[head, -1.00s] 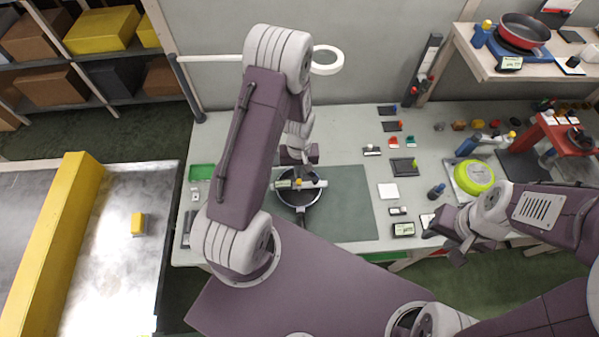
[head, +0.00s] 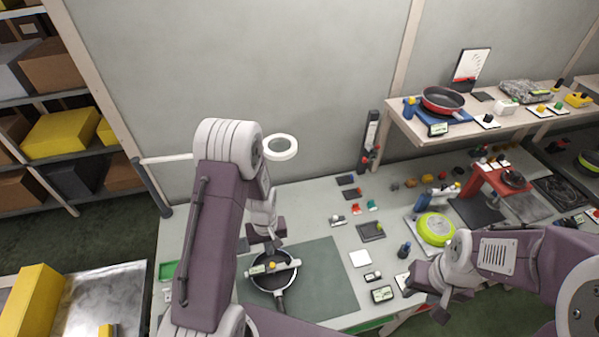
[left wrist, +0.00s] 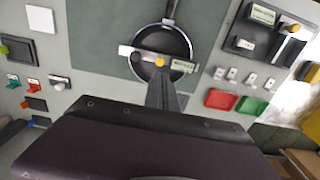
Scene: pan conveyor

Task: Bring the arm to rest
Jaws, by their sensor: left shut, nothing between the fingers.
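My left gripper (head: 266,238) is shut and empty, at the far side of a dark frying pan (head: 259,284) in the head view. The pan lies on a grey-green mat (head: 325,275), its handle toward me. A pale bar with a yellow knob (head: 271,266) and a small display lies across the pan. In the left wrist view, the shut fingers (left wrist: 163,88) point at the near rim of the pan (left wrist: 178,37); I cannot tell the gap in height. My right gripper (head: 430,293) has its fingers apart and seems empty, by the bench's front edge at right.
A lime-green round pan (head: 436,229) and a red stand (head: 492,180) are on the bench at right. A ring lamp (head: 281,147) stands behind my left arm. A raised shelf (head: 470,127) holds a red pan (head: 442,100). Small switches and boxes lie around the mat.

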